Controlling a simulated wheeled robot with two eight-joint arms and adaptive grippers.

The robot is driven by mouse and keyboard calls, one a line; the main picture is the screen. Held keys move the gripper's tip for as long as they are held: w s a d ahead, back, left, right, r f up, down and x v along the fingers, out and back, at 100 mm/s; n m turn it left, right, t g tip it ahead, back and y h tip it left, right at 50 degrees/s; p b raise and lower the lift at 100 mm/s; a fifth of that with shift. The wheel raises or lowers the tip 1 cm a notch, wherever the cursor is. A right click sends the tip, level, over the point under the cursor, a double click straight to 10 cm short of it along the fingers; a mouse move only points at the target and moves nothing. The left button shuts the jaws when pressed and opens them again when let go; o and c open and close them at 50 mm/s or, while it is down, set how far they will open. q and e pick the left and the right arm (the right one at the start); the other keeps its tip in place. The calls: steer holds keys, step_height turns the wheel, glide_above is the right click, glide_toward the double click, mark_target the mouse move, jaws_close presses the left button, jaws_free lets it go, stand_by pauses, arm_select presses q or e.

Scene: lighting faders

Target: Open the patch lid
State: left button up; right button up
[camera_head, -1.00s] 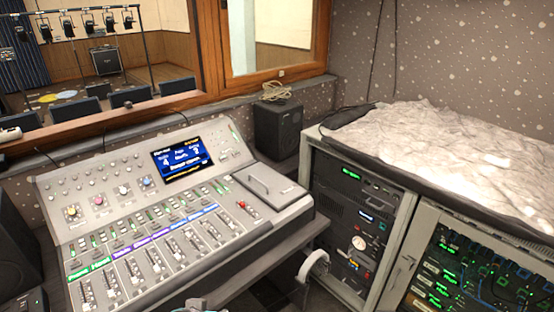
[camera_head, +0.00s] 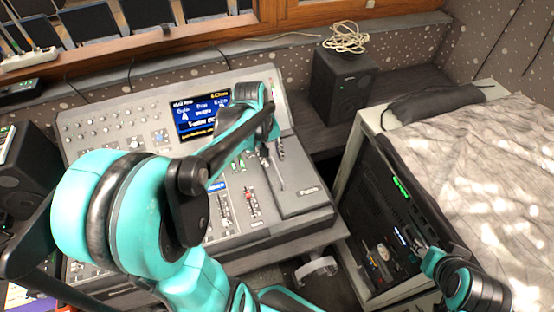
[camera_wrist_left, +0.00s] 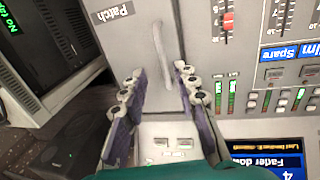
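The patch lid (camera_head: 302,203) is a flat grey panel at the right end of the lighting console. It lies closed, with a "Patch" label at its front edge. Its bar handle (camera_wrist_left: 164,48) runs lengthwise in the left wrist view. My left gripper (camera_head: 272,150) is over the back part of the lid in the head view.
The console's faders and a red knob (camera_head: 249,196) lie left of the lid. A black speaker (camera_head: 340,85) stands behind. A rack (camera_head: 372,205) with a cloth-covered top (camera_head: 475,150) stands to the right. My left arm hides much of the console.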

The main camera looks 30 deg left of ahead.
mark_target(277, 172)
arm_select(q)
steer(key=f+b, duration=0.1)
steer(key=f, duration=0.1)
steer(key=f+b, duration=0.1)
steer(key=f, duration=0.2)
steer(key=w+f+b, duration=0.1)
steer(key=f, duration=0.1)
steer(key=shift+d+f, duration=0.3)
steer(key=shift+d, duration=0.1)
steer(key=shift+c, duration=0.4)
jaws_close()
